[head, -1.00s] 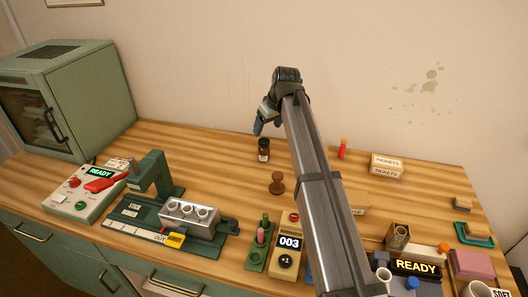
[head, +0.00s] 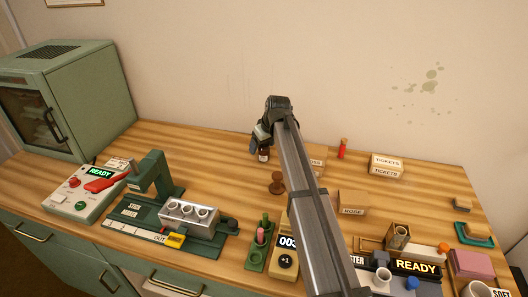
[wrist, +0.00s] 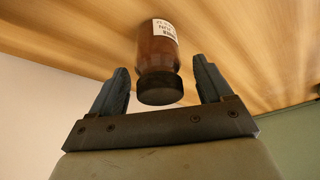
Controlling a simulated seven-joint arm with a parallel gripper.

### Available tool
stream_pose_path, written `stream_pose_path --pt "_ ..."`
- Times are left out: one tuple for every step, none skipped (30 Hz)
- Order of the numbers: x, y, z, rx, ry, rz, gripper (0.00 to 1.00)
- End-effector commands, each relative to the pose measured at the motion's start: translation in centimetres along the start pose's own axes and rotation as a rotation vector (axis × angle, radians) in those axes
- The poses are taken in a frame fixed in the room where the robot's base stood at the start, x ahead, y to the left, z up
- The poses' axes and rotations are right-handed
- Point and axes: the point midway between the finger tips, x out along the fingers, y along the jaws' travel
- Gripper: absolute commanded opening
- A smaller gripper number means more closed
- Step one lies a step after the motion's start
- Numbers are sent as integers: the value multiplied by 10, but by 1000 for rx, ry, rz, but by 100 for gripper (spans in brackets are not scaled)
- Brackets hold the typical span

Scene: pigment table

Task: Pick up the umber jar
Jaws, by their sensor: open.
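The umber jar (wrist: 158,52) is a brown jar with a black lid and a white label whose print is too blurred to read. In the wrist view it lies between the two dark fingers of my gripper (wrist: 160,72), with a gap on each side. The fingers are open and do not visibly touch it. In the head view the jar (head: 263,156) stands on the table towards the back, its upper part hidden by my gripper (head: 259,144), which has come down over it.
A brown stamp (head: 277,183) stands just in front of the jar. A small box lies partly behind my arm, and a red-topped piece (head: 342,148) stands to the right with ticket boxes (head: 386,165).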

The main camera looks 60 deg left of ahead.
Motion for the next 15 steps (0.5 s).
stream_pose_path --pt "0 0 0 0 0 0 79" --pt "0 0 0 0 0 0 79" --pt "0 0 0 0 0 0 79" --pt "0 0 0 0 0 0 79" --pt "0 0 0 0 0 0 77" --pt "0 0 0 0 0 0 73" --pt "0 0 0 0 0 0 71" --pt "0 0 0 0 0 0 68" --pt "0 0 0 0 0 0 64" --pt "0 0 0 0 0 0 61" --pt "0 0 0 0 0 0 58" --pt "0 0 0 0 0 0 54" --pt "0 0 0 0 0 0 51" --pt "0 0 0 0 0 0 48" --pt "0 0 0 0 0 0 45"
